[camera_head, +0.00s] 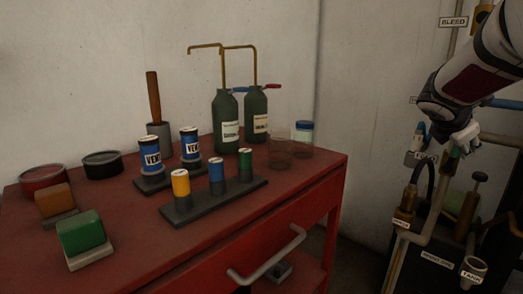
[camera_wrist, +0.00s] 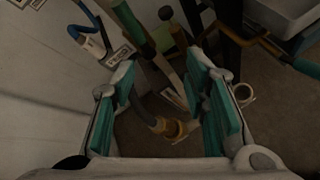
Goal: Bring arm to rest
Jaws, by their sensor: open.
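My gripper (camera_head: 462,143) is at the upper right of the head view, raised above the pipework and pointing down. In the wrist view my gripper (camera_wrist: 167,110) shows two teal-padded fingers spread apart, with nothing between them. Below the fingers are brass fittings (camera_wrist: 172,128) and pipes, at some distance. In the head view the arm stands to the right of the red cabinet, clear of its top.
The red cabinet (camera_head: 130,235) carries green bottles (camera_head: 225,125), a rack (camera_head: 215,203) with yellow, blue and green cylinders, blue-labelled cans (camera_head: 150,160), and coloured blocks (camera_head: 82,230). Labelled pipes and valves (camera_head: 405,215) stand close below my gripper. A wall is behind.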

